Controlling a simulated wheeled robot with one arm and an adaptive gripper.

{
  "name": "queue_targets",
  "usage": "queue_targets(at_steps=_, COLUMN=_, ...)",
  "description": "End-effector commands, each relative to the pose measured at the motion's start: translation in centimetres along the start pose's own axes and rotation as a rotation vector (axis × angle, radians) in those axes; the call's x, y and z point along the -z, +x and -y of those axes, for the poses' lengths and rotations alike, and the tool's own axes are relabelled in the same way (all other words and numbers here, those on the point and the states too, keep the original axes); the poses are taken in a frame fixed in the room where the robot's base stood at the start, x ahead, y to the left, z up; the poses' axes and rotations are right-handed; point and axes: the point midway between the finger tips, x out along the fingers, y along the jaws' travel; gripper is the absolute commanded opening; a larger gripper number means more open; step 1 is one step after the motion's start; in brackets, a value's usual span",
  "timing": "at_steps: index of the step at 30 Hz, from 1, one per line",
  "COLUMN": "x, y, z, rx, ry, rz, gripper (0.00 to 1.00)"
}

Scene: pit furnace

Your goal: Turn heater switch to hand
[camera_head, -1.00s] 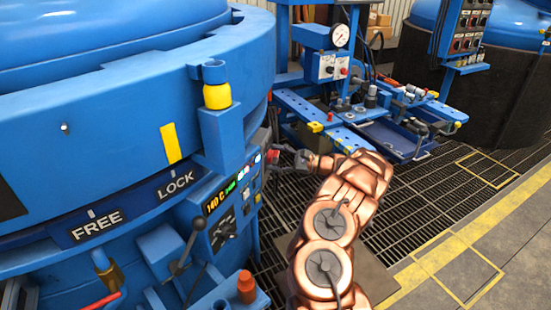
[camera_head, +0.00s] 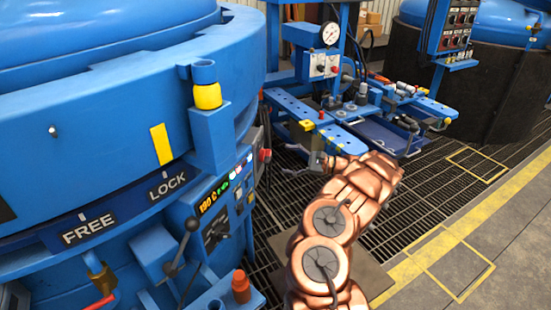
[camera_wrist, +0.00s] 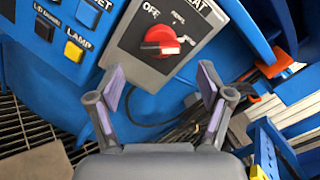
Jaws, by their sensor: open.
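The heater switch is a red rotary knob (camera_wrist: 160,41) on a grey plate (camera_wrist: 136,57) in the wrist view. "OFF" is printed at its upper left, with a smaller blurred label above and part of a larger word at the plate's top edge. A pale mark on the knob lies toward its right side; I cannot read the position there. My gripper (camera_wrist: 161,76) is open and empty, its two fingertips below and either side of the knob, apart from it. In the head view the knob (camera_head: 265,155) is on the furnace's right side, with my gripper (camera_head: 318,162) to its right.
A box with a yellow lamp button (camera_wrist: 73,51) is left of the switch. Blue framework and a valve bench (camera_head: 350,120) stand behind my gripper. The lit display (camera_head: 212,198) and lever (camera_head: 190,226) are on the furnace front. Grating floor (camera_head: 290,185) lies below.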

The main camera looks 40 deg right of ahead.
Motion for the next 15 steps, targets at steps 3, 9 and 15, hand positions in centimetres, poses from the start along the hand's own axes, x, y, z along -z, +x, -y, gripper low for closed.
queue_targets(at_steps=3, x=0.1, y=-2.5, z=0.1, rx=0.003, ry=-0.001, rz=-0.007, gripper=0.79)
queue_targets(at_steps=9, x=0.1, y=-4.5, z=0.1, rx=0.001, ry=-0.001, rz=-0.003, gripper=0.79)
queue_targets(at_steps=15, x=0.1, y=-4.7, z=0.0, rx=0.001, ry=0.0, rz=-0.002, gripper=0.79)
